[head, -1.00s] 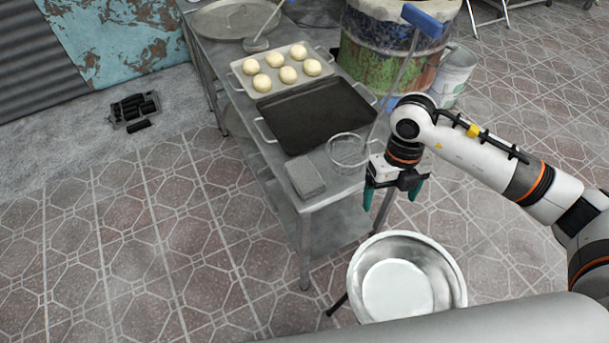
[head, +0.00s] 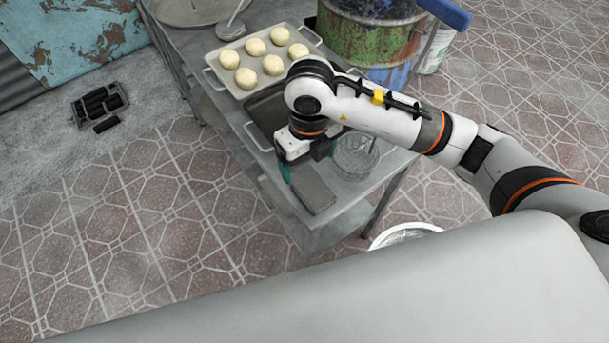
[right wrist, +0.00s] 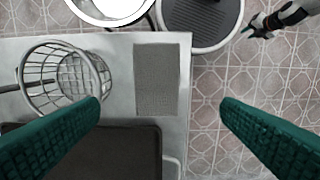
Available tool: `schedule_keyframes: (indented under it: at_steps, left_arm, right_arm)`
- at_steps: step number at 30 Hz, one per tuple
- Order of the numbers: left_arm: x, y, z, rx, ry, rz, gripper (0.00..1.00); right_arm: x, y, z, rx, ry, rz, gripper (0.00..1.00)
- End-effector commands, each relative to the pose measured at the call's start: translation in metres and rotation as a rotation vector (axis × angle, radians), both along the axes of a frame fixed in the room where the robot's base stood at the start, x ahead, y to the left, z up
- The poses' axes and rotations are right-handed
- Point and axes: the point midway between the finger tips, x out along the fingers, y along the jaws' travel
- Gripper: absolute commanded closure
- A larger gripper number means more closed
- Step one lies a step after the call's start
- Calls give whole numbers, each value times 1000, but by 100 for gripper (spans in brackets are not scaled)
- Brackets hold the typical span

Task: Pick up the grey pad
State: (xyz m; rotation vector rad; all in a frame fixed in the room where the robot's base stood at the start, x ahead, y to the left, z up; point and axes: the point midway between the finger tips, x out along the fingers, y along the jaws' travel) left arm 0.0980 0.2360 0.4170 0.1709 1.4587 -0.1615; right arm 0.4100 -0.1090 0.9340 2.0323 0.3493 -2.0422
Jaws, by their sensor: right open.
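The grey pad (head: 313,190) is a flat rectangle lying on the near end of the metal table (head: 325,223). In the right wrist view the pad (right wrist: 162,80) lies near the table edge, ahead of the fingers. My right gripper (head: 303,164) is above the table, beside the far end of the pad in the head view. Its teal fingers (right wrist: 160,112) are wide apart with nothing between them; the pad lies below, between their lines. My left gripper (right wrist: 254,26) shows small at the top right of the right wrist view, away from the table.
A wire basket (head: 357,158) stands right of the pad, close to my right gripper. A dark tray (head: 262,112) lies behind, partly hidden by my arm. A pale tray (head: 228,82) holds several dough balls.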

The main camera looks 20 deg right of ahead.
Motion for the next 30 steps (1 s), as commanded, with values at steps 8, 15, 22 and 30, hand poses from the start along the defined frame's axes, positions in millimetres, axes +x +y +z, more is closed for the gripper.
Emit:
schedule_keyframes:
  at_steps: [8,15,22,30]
  left_arm:
    - [-24,1,7,3,35,-1,64]
    - [-19,1,14,2,28,-1,64]
    - [-7,-1,22,-1,10,-1,64]
    - [-8,-1,22,-1,12,-1,64]
  right_arm:
    - [-1,-1,-43,-1,3,-2,13]
    - [-1,-3,-62,-3,4,-2,13]
    - [0,-5,-96,-2,2,-1,13]
    - [0,-5,-102,-1,0,0,13]
